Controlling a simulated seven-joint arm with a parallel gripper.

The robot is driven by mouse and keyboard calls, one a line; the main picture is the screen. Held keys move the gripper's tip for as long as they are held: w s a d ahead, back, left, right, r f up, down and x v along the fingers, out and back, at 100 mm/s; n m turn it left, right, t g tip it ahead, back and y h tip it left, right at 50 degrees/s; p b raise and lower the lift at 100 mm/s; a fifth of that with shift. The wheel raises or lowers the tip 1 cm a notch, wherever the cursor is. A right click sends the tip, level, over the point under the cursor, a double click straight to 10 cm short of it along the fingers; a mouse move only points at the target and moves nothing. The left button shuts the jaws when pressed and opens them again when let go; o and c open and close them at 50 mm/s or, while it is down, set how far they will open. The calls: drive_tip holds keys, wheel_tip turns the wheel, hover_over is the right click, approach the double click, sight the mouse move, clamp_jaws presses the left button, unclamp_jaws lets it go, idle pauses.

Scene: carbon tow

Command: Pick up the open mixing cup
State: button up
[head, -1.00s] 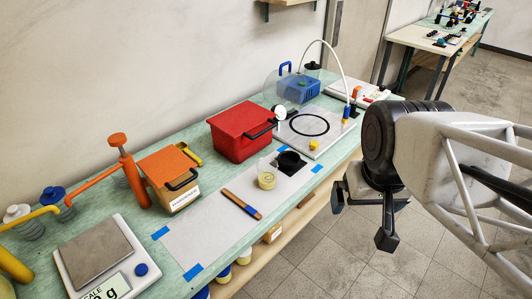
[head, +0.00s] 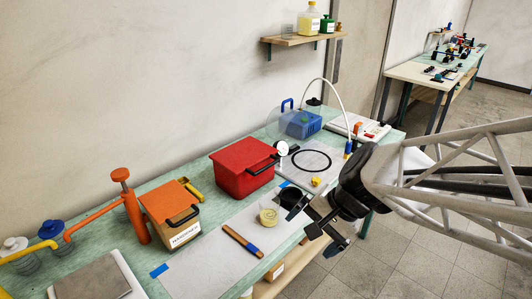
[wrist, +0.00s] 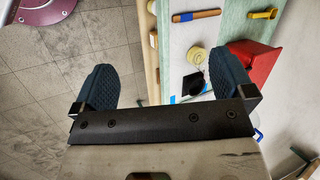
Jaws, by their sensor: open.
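A small translucent cup with pale yellow contents (head: 268,216) stands on the white sheet near the bench's front edge; in the wrist view it (wrist: 196,55) shows just beyond the right finger. A black round item (head: 291,194) sits right behind it, partly hidden by my gripper in the head view. My gripper (head: 319,228) is open and empty, to the right of the cup at the bench's front edge. In the wrist view my gripper's (wrist: 160,75) two dark ribbed fingers are wide apart, mostly over floor and bench edge.
A wooden stick with a blue end (head: 242,240) lies left of the cup. A red box (head: 243,168) stands behind. An orange box (head: 170,212) and orange pump (head: 130,205) stand left. A plate with a black ring (head: 312,162) lies at the back right. The sheet's front-left is clear.

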drive_tip(key=w+a+f+m+t+y, duration=0.2)
drive_tip(key=w+a+f+m+y, duration=0.2)
drive_tip(key=w+m, duration=0.45)
drive_tip(key=m+t, duration=0.5)
drive_tip(key=m, duration=0.6)
approach(262, 200)
drive_tip(key=shift+s+d+f, duration=0.15)
drive_tip(key=shift+s+d, duration=0.15)
drive_tip(key=shift+d, duration=0.25)
drive_tip(key=shift+y, duration=0.3)
drive_tip(key=shift+x, duration=1.3)
drive_tip(key=shift+x, duration=2.6)
drive_tip(key=shift+c, duration=0.5)
drive_tip(key=c, duration=0.9)
